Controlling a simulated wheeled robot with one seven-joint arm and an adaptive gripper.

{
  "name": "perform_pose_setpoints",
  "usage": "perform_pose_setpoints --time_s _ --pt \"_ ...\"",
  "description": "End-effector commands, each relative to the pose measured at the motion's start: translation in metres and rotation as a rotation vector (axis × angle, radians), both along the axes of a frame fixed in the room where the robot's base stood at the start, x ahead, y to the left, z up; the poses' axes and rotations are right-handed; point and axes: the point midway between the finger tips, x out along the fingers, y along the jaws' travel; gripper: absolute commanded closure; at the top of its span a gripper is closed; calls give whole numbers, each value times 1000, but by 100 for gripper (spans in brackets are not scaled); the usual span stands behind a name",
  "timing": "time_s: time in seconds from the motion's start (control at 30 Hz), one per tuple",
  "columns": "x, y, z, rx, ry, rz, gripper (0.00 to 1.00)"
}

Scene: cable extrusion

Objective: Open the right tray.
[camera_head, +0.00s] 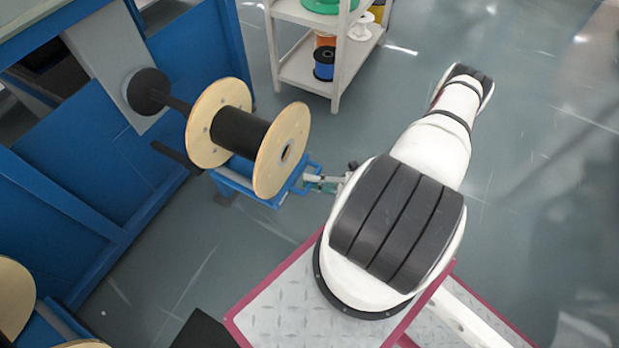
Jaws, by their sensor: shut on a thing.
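The blue tray (231,181) sits low beneath a wooden cable spool, which hides most of it. Its blue handle frame (312,168) sticks out on the right, past the spool's near flange. My gripper (314,181) is small in view at this handle, reaching in from the right. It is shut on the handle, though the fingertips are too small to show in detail. My white and black arm runs from the lower right and hides part of the wrist.
The spool (240,132) with black cable is on a dark shaft from the blue machine (190,60). A white shelf cart (335,75) with coloured spools stands at the top. Other wooden spools (14,300) are at lower left. Floor (540,150) to the right is clear.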

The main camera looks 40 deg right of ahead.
Motion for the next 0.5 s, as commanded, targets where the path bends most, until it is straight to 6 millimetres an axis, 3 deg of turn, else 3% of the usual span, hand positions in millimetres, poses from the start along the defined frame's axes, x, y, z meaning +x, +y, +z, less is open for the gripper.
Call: perform_pose_setpoints --time_s 0.17,0.2,0.27,0.5 --pt "0 -1 0 -3 2 -1 100" --pt "0 -1 0 -2 2 -2 81" --pt "0 -1 0 -2 1 -1 69" --pt "0 -1 0 -1 0 -1 69"
